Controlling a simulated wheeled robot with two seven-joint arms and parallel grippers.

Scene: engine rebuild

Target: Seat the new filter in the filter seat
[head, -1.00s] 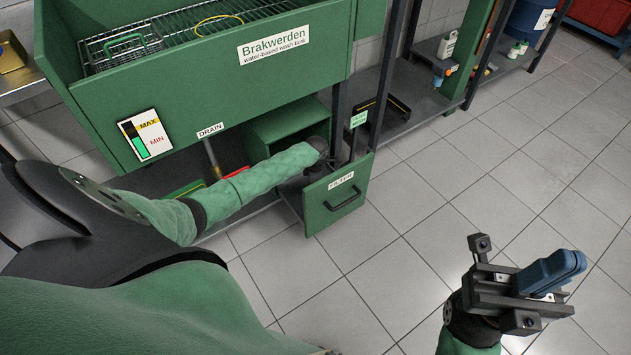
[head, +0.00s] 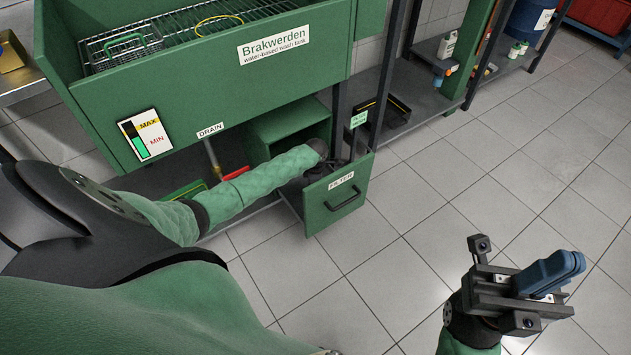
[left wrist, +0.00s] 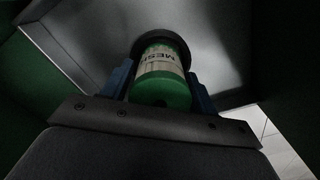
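The filter (left wrist: 162,80), a green cylinder with a pale label reading "MESH", stands between the two blue fingers of my left gripper (left wrist: 160,92) in the left wrist view. The fingers press close on both its sides. A dark round rim (left wrist: 162,45) is at its far end; I cannot tell whether this is its cap or the filter seat. In the head view my left arm reaches into the open drawer marked FILTER (head: 322,205); the left fingers and the filter are hidden there. My right gripper (head: 550,273) is shut and empty over the floor at the lower right.
The green wash tank (head: 215,85) stands above the drawer, with a wire basket (head: 125,50) inside. A black tray (head: 385,110) lies on the lower shelf. The tiled floor (head: 430,225) at right is clear.

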